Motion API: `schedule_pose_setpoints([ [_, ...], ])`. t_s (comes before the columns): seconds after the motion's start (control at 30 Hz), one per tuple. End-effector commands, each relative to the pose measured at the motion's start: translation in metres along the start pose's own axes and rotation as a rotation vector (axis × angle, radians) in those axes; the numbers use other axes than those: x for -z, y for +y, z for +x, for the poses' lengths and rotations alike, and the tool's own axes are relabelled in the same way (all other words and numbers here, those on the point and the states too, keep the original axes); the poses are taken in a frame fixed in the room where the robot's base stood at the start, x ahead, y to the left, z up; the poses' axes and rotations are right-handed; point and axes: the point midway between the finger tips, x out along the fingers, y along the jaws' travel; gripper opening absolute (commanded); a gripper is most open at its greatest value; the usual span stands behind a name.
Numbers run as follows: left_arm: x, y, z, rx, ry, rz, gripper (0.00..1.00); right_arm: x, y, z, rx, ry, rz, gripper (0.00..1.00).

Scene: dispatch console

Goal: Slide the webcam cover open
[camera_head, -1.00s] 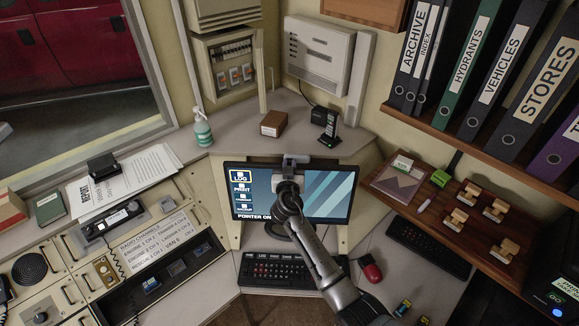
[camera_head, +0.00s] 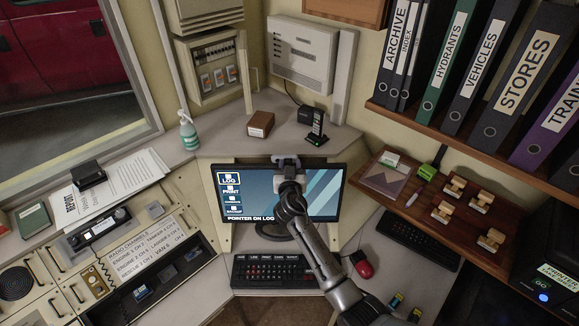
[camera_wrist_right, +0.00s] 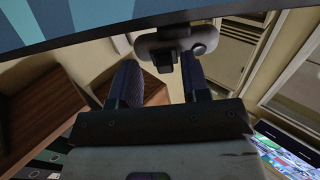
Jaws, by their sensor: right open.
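A monitor (camera_head: 262,196) stands on the corner desk with its screen lit. A small grey webcam (camera_head: 278,159) sits on its top edge, partly hidden by my right gripper (camera_head: 288,166). In the right wrist view, the webcam (camera_wrist_right: 157,45) has a rounded body with a round part at its right end. My right gripper (camera_wrist_right: 158,78) is open there, its two fingers pointing up toward the webcam. The right finger is close to the webcam's underside; I cannot tell whether they touch. The cover's position cannot be made out. My left gripper is in neither view.
A keyboard (camera_head: 274,271) and a red mouse (camera_head: 362,265) lie before the monitor. A cordless phone (camera_head: 317,126) and a brown box (camera_head: 260,124) stand behind it. A wooden shelf with stamps (camera_head: 442,211) is at the right, and a radio panel (camera_head: 148,250) at the left.

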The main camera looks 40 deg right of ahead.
Motion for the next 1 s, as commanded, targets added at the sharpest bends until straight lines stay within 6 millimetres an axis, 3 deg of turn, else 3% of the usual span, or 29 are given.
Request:
schedule_pose_setpoints([
  [0.27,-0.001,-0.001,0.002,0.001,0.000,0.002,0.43,-0.001,-0.001,-0.012,0.002,0.000,0.003,0.43],
  [0.7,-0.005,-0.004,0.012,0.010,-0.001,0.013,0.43,-0.002,-0.001,-0.095,0.001,-0.001,0.003,0.43],
  [1.0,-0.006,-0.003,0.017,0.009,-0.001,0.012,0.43,-0.001,0.000,-0.131,0.000,-0.001,0.001,0.43],
])
